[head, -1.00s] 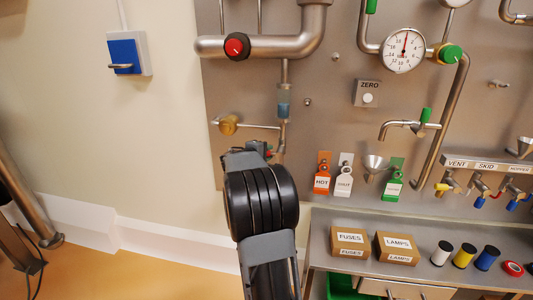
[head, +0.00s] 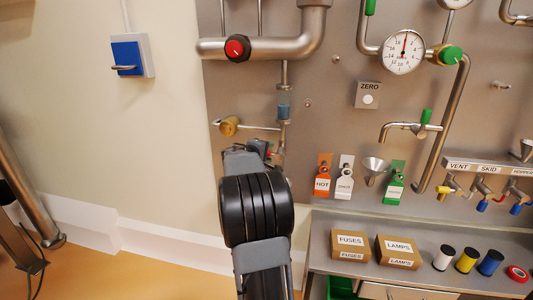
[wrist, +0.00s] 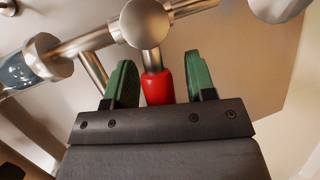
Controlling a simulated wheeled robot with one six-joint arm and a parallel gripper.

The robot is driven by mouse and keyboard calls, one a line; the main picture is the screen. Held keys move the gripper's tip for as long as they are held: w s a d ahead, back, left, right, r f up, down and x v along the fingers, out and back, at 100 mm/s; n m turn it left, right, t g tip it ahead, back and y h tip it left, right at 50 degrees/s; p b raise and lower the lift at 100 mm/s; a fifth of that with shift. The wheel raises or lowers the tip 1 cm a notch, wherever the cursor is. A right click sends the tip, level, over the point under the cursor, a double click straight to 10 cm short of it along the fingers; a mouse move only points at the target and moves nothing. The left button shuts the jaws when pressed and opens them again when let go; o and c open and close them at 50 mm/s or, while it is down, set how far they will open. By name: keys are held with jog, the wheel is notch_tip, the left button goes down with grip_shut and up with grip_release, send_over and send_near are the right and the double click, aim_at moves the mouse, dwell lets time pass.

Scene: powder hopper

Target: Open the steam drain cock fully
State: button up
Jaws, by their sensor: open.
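The steam drain cock has a red handle (wrist: 157,87), pointing down toward my gripper in the wrist view from a round metal body (wrist: 145,22) on a pipe. My gripper (wrist: 161,82) has two green finger pads, one on each side of the red handle. The pads are apart, with visible gaps to the handle on both sides. In the head view a small red bit (head: 268,153) of the handle shows by the pipe, below a blue sight glass (head: 284,108). My arm hides most of the cock and the fingers there.
A brass fitting (head: 229,126) sits on a thin side pipe left of the cock. Hanging tags, including an orange HOT tag (head: 323,176), are to the right. A bench (head: 322,234) with boxes is at lower right.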

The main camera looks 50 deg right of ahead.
jog(key=p+v, duration=0.1)
jog(key=v, duration=1.3)
jog(key=shift+d, duration=0.1)
